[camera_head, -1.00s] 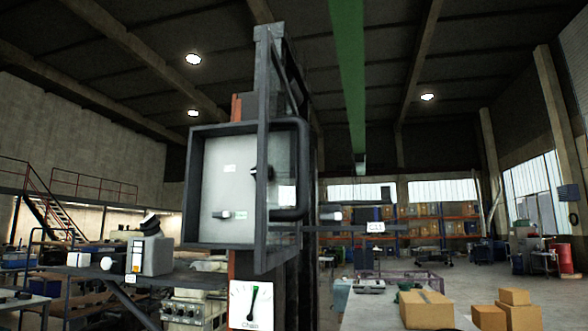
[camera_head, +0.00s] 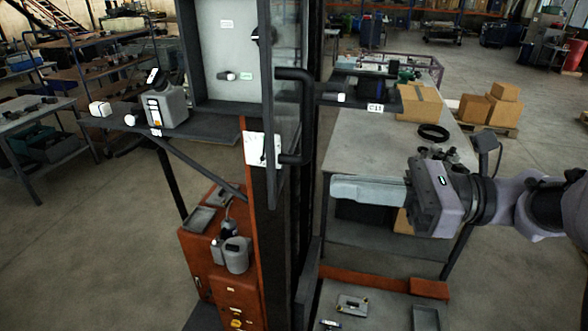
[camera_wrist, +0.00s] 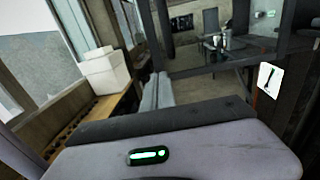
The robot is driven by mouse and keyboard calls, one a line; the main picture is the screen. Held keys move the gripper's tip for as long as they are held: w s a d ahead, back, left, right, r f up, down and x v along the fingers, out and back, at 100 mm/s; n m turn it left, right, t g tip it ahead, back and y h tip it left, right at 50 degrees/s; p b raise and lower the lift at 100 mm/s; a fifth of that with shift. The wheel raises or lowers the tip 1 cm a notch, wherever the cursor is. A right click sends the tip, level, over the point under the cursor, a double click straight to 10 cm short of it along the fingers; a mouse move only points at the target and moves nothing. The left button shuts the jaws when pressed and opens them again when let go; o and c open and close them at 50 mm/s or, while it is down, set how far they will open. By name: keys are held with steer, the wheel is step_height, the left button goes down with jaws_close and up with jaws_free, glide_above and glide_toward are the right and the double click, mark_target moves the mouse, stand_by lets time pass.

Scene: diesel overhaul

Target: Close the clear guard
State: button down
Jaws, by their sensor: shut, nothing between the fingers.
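The clear guard (camera_head: 287,60) is a dark-framed see-through panel. It stands swung out from the right side of the grey cabinet (camera_head: 226,50), edge-on to the head camera, so the cabinet front is uncovered. Its dark bar handle (camera_head: 306,118) sticks out to the right. The guard's top is out of the picture. My gripper (camera_head: 334,191) is shut and empty, pointing left, below and to the right of the handle and apart from it in the picture. In the wrist view its pale fingers (camera_wrist: 157,92) lie together.
A small shelf marked C11 (camera_head: 358,97) juts right of the guard. A workbench (camera_head: 375,138) with cardboard boxes (camera_head: 421,101) stands behind my gripper. A dark post and an orange cabinet (camera_head: 215,250) stand below the guard. Open floor lies at left.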

mark_target(273, 179)
steer(key=p+x, duration=0.1)
steer(key=x, duration=0.6)
steer(key=shift+a+p, duration=0.25)
steer(key=shift+p, duration=0.15)
